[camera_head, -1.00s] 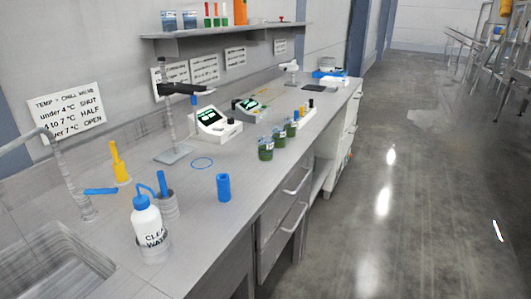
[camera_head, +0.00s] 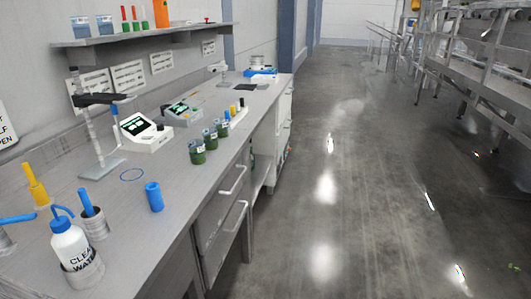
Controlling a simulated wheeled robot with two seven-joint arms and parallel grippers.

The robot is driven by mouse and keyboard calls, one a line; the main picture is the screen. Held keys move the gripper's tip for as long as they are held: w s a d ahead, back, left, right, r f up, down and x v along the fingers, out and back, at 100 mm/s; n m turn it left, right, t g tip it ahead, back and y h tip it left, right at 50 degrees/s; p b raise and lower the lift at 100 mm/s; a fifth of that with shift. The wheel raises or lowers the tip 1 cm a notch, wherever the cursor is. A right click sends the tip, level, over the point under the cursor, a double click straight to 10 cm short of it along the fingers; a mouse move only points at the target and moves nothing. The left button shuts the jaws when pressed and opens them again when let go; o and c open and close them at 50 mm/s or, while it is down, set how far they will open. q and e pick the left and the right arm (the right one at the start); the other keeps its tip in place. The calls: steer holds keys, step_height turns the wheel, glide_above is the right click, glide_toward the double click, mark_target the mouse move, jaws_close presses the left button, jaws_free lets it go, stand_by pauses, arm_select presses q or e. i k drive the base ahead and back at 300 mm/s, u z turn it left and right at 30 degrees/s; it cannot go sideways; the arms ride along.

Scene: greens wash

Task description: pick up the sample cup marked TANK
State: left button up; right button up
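Several green sample cups stand in a row along the front part of the bench (camera_head: 120,215). The nearest cup (camera_head: 197,153) is dark green with a pale label. Another cup (camera_head: 210,139) stands just behind it, and a further cup (camera_head: 222,128) behind that. The labels are too small to read, so I cannot tell which one is marked TANK. Neither of my grippers shows in the head view.
A white wash bottle (camera_head: 75,250) is at the near left. A meter (camera_head: 145,132) and a clamp stand (camera_head: 90,130) are behind. A shelf (camera_head: 140,37) hangs above.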

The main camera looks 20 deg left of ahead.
mark_target(197, 148)
steer(key=z, duration=0.15)
steer(key=i, duration=2.85)
steer(key=u, duration=2.8)
